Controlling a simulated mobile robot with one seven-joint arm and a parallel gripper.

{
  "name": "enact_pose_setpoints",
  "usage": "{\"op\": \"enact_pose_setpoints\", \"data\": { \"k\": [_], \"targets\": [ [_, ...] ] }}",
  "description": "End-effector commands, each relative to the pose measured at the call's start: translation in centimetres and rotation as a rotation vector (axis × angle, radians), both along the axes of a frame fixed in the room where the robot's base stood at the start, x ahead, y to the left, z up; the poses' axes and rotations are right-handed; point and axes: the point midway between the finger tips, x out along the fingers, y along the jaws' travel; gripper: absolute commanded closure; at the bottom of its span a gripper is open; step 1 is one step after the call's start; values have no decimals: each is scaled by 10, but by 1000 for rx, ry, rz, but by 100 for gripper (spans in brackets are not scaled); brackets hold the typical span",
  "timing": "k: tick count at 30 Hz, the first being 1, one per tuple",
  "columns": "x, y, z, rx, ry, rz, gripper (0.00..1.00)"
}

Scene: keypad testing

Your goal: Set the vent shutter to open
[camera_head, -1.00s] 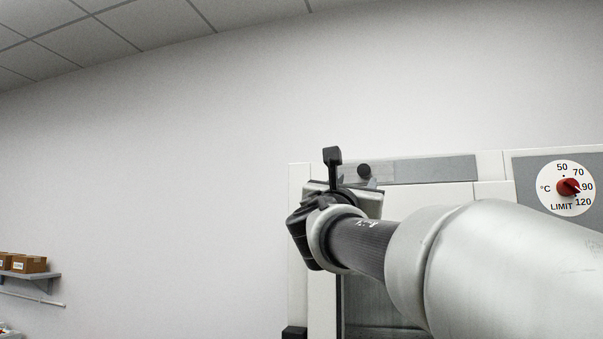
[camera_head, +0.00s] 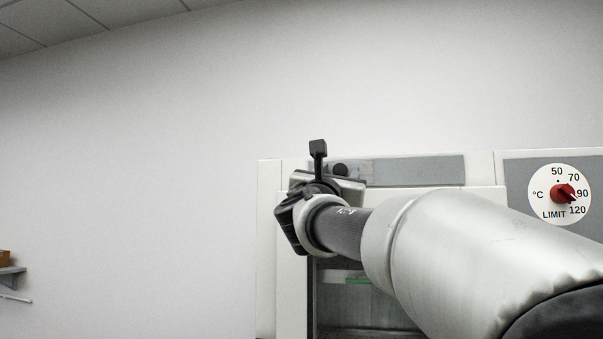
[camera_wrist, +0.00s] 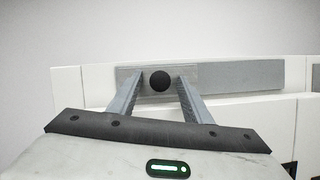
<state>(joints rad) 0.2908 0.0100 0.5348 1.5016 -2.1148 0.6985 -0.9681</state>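The vent shutter is a slide with a round black knob (camera_head: 340,169) near the left end of a grey strip (camera_head: 418,170) at the top of the white cabinet. In the wrist view the knob (camera_wrist: 160,81) sits between my gripper's two fingers, with a small gap visible on each side. My gripper (camera_wrist: 160,90) is open and points at the slide. I cannot tell whether the fingertips reach past the knob in depth. In the head view the fingers are mostly hidden by my wrist.
A red-pointer limit dial (camera_head: 563,194) is at the right of the cabinet (camera_head: 268,230). Below the strip, a window (camera_head: 365,305) is partly covered by my arm. A wall shelf (camera_head: 12,277) with a box stands at far left. Bare wall lies left of the cabinet.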

Motion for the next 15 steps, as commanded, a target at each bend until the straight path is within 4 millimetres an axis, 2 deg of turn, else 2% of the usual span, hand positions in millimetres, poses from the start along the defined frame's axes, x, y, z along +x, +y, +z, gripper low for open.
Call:
{"op": "enact_pose_setpoints", "data": {
  "k": [1, 8, 13, 15],
  "targets": [
    [0, 0, 0, 0, 0, 0, 62],
    [0, 0, 0, 0, 0, 0, 100],
    [0, -1, -1, -1, 0, 0, 100],
    [-2, -8, -3, -1, -1, -1, 100]
  ]
}}
